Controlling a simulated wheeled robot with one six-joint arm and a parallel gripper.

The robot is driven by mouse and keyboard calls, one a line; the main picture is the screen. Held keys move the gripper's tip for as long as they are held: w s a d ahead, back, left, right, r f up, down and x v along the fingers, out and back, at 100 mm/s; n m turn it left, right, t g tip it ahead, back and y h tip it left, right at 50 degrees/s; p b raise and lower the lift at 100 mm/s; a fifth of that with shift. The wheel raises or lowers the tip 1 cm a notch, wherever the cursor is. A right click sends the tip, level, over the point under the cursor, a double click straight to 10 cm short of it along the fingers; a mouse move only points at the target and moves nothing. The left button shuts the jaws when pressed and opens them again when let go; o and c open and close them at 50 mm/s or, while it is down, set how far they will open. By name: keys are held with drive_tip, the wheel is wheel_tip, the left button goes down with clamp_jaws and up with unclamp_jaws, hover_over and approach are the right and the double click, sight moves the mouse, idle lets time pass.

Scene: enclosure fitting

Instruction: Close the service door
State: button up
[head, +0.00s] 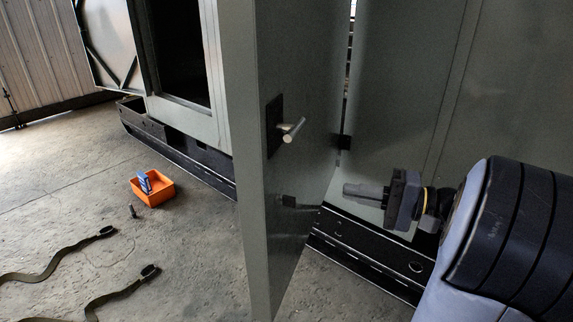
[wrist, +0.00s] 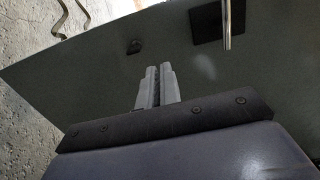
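The grey-green service door (head: 250,120) stands swung open from the enclosure (head: 410,90), its free edge toward me. A metal lever handle (head: 291,130) on a dark plate sits on the door's face. My gripper (head: 347,190) is to the right of the door, below the handle, with its fingers pointing left at the panel. In the wrist view, my gripper (wrist: 155,72) has its two fingers together with nothing between them, and the door (wrist: 100,75) fills most of the view. The handle (wrist: 226,25) is at the upper right there. Whether the fingertips touch the door is unclear.
The dark opening (head: 180,50) in the enclosure is left of the door. An orange bin (head: 152,188) with a blue item stands on the floor, with a small dark object (head: 132,211) near it. Straps (head: 60,260) lie at lower left. A dark base rail (head: 365,255) runs along the enclosure.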

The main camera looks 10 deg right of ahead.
drive_tip(key=shift+w+d+r, duration=0.15)
drive_tip(key=shift+w+d, duration=0.15)
clamp_jaws()
drive_tip(key=p, duration=0.3)
approach(277, 174)
drive_tip(key=x, duration=0.5)
drive_tip(key=shift+w+a, duration=0.1)
drive_tip(key=shift+a, duration=0.1)
drive_tip(key=shift+w+a, duration=0.4)
drive_tip(key=shift+a, duration=0.15)
